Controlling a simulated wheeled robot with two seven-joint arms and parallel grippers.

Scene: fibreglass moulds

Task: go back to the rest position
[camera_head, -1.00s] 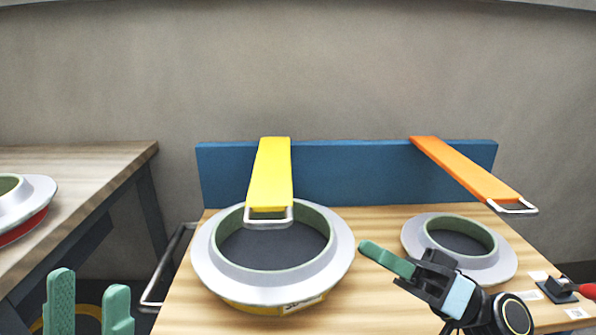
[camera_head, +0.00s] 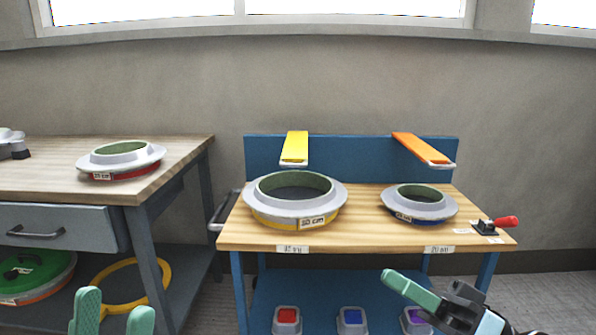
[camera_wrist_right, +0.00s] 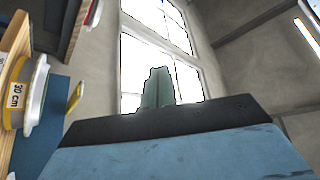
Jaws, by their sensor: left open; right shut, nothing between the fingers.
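My left gripper (camera_head: 114,318) shows at the bottom left of the head view, its two green fingers apart and empty. My right gripper (camera_head: 412,290) is at the lower right of the head view, in front of the table's lower part, with its green fingers together. In the right wrist view its shut fingers (camera_wrist_right: 158,88) point at the window with nothing between them. Neither gripper touches any mould.
A left bench (camera_head: 40,180) holds a red-based mould (camera_head: 140,163).

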